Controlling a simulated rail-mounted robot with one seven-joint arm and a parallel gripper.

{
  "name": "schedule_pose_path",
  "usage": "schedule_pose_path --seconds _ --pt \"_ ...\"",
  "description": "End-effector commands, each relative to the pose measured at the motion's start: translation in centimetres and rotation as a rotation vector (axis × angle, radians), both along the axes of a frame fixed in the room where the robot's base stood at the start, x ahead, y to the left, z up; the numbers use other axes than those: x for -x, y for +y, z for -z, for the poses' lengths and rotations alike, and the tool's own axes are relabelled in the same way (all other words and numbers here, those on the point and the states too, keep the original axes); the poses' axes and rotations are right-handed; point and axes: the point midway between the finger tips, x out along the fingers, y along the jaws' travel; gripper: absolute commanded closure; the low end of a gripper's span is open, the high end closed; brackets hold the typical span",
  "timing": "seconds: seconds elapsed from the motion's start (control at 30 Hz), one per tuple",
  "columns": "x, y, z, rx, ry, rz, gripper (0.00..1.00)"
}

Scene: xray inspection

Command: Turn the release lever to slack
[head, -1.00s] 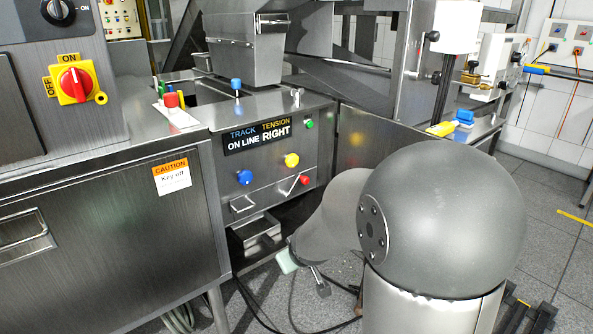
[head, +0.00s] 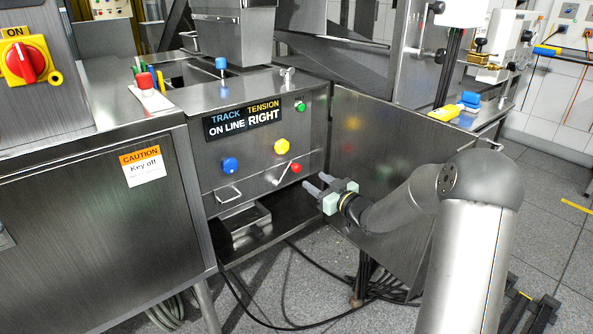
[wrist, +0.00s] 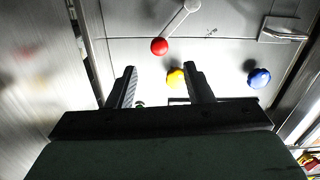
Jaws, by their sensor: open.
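A small silver lever with a red ball knob (head: 296,167) is on the front of the steel panel, below the "TRACK TENSION ON LINE RIGHT" sign (head: 243,122). I take it as the release lever; no label on it is readable. Its arm slants from its pivot at lower left up to the red knob at upper right. My gripper (head: 317,182) is open and empty, just right of and below the knob, pointing at the panel. In the wrist view the red knob (wrist: 159,46) lies between and beyond my two fingertips (wrist: 158,75), apart from them.
A yellow knob (head: 282,146), a blue knob (head: 230,166) and a green button (head: 300,106) are close by on the panel. A handle (head: 229,196) and an open tray (head: 250,225) are below left. A steel side panel (head: 375,150) runs along the right.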

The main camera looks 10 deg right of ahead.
Motion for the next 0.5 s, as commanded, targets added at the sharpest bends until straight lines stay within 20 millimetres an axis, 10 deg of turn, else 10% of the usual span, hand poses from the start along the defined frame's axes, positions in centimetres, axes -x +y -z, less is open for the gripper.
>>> schedule_pose_path --seconds 0.5 --pt "-8.7 4.6 0.2 0.001 0.000 0.000 0.54"
